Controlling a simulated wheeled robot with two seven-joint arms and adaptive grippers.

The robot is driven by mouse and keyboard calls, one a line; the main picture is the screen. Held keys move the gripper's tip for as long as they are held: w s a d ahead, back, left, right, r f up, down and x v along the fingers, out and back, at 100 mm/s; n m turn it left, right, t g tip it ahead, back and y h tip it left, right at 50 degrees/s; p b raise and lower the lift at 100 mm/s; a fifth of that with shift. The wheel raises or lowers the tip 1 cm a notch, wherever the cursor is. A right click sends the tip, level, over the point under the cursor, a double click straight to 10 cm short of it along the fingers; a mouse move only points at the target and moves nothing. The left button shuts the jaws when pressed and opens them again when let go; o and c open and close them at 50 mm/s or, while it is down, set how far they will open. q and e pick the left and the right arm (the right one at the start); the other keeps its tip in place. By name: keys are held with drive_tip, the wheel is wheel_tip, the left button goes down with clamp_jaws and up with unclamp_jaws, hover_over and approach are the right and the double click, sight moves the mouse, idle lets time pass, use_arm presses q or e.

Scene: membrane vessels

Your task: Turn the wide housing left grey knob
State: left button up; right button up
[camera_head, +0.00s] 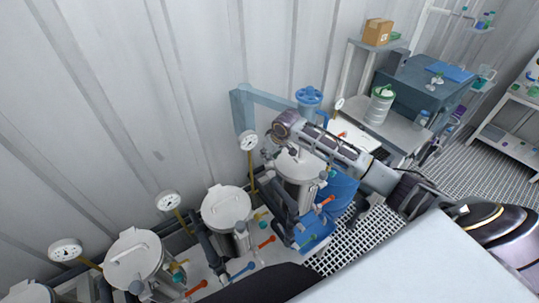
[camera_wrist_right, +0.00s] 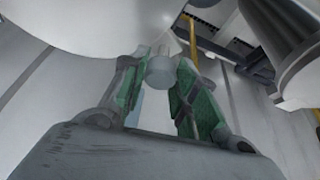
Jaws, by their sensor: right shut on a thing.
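My right gripper (camera_wrist_right: 160,82) shows in the right wrist view with green pads on both fingers. It is shut on a small round grey knob (camera_wrist_right: 160,66), which sits between the fingertips. A large pale rounded body, which looks like the housing (camera_wrist_right: 85,22), fills the top left just beside the knob. In the head view my right arm reaches in from the right over a steel vessel (camera_head: 298,170). The arm hides part of that vessel, and I cannot make out the fingers or the knob there. My left gripper is not in view.
More lidded steel vessels (camera_head: 227,208) (camera_head: 134,254) stand in a row to the left with pressure gauges (camera_head: 168,201) and orange and blue valve handles. A corrugated wall rises behind. A blue valve wheel (camera_head: 308,96) and a bench (camera_head: 392,128) lie beyond my arm.

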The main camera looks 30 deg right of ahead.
drive_tip(key=o, duration=1)
drive_tip(key=shift+r, duration=0.15)
drive_tip(key=v, duration=1.1)
drive_tip(key=shift+s+r, duration=0.3)
drive_tip(key=shift+d, duration=0.1)
